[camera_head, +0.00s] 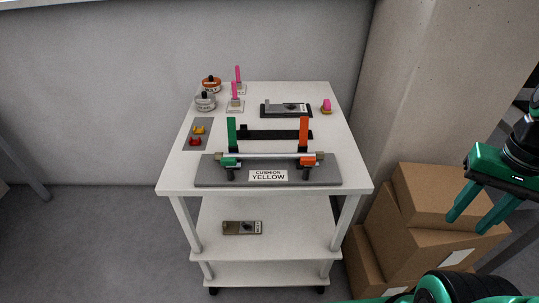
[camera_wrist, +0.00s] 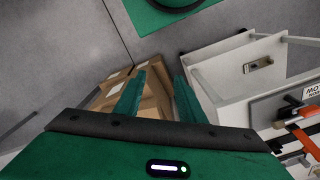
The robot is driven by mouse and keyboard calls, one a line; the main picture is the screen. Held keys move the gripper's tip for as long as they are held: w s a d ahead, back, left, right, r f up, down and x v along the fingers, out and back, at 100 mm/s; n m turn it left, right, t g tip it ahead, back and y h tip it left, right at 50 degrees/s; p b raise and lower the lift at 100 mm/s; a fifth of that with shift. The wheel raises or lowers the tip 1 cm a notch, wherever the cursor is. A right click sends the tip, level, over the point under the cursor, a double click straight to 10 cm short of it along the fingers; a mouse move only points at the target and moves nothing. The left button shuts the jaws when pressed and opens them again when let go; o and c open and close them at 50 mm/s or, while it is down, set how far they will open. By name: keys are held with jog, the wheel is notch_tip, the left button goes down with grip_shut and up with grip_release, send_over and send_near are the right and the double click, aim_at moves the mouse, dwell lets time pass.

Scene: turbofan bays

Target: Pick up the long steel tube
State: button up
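The long steel tube (camera_head: 268,156) lies level across a grey base (camera_head: 210,176) labelled "CUSHION YELLOW" on the cart top. It rests in a left support with an upright green lever (camera_head: 231,134) and a right support with an upright orange lever (camera_head: 304,134). My gripper (camera_head: 465,226) is right of the cart, well away from the tube. The wrist view shows its two green fingers (camera_wrist: 160,78) apart with nothing between them. I cannot make out the tube clearly in the wrist view.
The white cart (camera_head: 180,178) also holds round canisters (camera_head: 205,102), pink-topped items (camera_head: 235,96) and a black tray (camera_head: 264,112). A small block (camera_head: 242,228) lies on the lower shelf. Cardboard boxes (camera_head: 425,195) are stacked right of the cart, near my gripper. A wall stands behind.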

jog(key=w+a+r+m+t, duration=0.1)
jog(key=w+a+m, duration=0.3)
jog(key=w, duration=0.6)
jog(key=m+t+y, duration=0.2)
jog(key=m+y, duration=0.2)
jog(key=m, duration=0.3)
send_near(270, 154)
jog(key=shift+x, duration=4.25)
grip_shut()
